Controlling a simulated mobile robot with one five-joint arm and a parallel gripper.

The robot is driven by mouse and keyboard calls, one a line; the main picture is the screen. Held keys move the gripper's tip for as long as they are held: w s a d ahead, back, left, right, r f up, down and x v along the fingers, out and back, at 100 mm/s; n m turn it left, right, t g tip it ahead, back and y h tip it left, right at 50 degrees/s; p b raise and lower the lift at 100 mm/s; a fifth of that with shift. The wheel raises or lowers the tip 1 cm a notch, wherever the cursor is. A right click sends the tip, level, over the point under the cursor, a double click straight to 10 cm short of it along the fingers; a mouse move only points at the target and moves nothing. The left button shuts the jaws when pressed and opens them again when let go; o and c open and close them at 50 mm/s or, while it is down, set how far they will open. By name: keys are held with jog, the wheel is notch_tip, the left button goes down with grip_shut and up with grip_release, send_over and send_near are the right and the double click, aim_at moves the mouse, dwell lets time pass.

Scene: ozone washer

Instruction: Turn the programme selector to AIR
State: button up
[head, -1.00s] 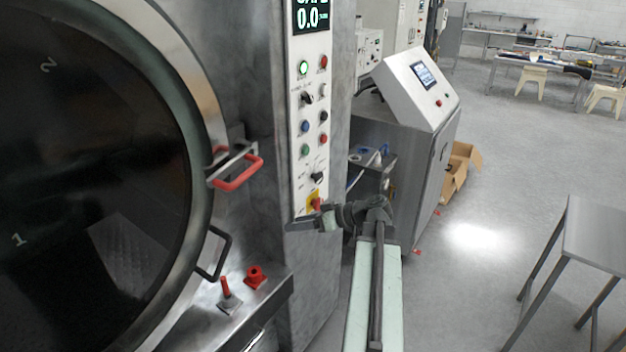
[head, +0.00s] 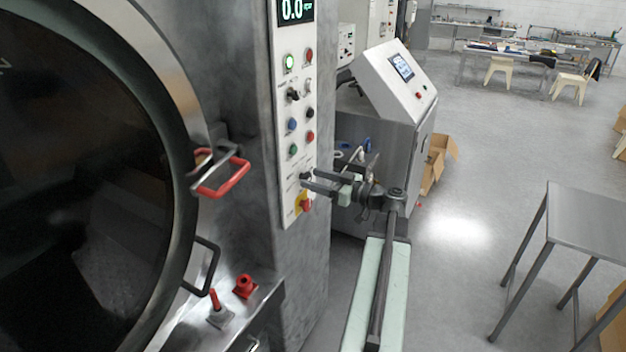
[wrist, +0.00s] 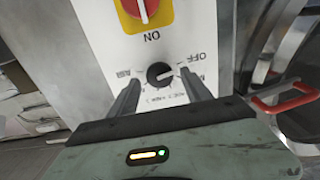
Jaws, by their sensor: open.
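In the wrist view a round black selector knob (wrist: 158,73) sits on the white control panel (wrist: 90,25), with upside-down printed labels around it. OFF reads at upper right; a short label at left looks like AIR. I cannot tell clearly where the knob points. My gripper (wrist: 160,78) is open, with one finger to each side of the knob, apart from it in the picture. In the head view my gripper (head: 311,180) is at the lower panel, beside the knob, which its fingers partly hide. Contact cannot be told.
A red rotary switch (wrist: 140,6) on a yellow plate marked ON is close to the knob; in the head view it lies just below my gripper. Coloured buttons and another black knob (head: 292,94) are higher up. A red door handle (head: 222,180) stands out to the left.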

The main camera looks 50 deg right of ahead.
jog(key=shift+w+a, duration=0.1)
jog(key=shift+w, duration=0.15)
grip_shut()
